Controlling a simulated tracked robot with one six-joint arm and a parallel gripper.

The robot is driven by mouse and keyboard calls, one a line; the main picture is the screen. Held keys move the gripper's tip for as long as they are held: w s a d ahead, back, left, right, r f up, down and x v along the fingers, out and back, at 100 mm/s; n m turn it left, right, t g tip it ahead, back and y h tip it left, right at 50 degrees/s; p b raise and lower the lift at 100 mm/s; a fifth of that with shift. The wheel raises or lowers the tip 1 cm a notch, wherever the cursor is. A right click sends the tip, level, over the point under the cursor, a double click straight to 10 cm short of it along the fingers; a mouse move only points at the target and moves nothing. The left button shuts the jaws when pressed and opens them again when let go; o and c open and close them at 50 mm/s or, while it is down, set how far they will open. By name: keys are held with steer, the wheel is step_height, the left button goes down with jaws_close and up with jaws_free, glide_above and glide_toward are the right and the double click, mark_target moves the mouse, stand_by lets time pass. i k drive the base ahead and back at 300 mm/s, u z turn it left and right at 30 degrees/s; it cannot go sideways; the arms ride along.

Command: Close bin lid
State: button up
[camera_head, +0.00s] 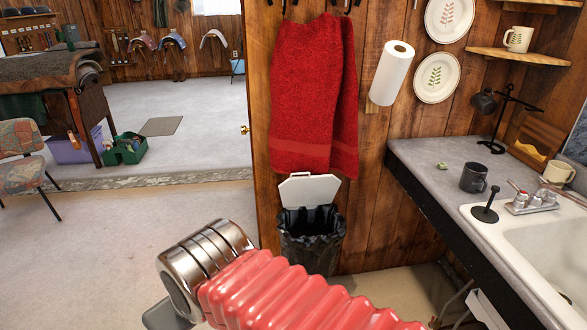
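The bin (312,245) stands on the floor against the wood-panelled wall, lined with a black bag. Its white lid (309,190) is raised, tilted back toward the wall below the red towel, and the bin's mouth is open. My arm, with red ribbed bellows and a metal joint, crosses the bottom of the view in front of the bin. The arm hides part of the bin's base. A grey part of mine shows at the bottom left of the metal joint. My gripper's fingers cannot be made out.
A red towel (315,95) hangs just above the lid. A grey counter (440,160) with a sink (545,245) stands to the right of the bin. The carpeted floor (100,260) on the left is clear. A chair (20,170) stands at the far left.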

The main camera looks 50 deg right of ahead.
mark_target(295, 192)
steer(key=z, duration=0.4)
steer(key=i, duration=0.9)
steer(key=z, duration=0.45)
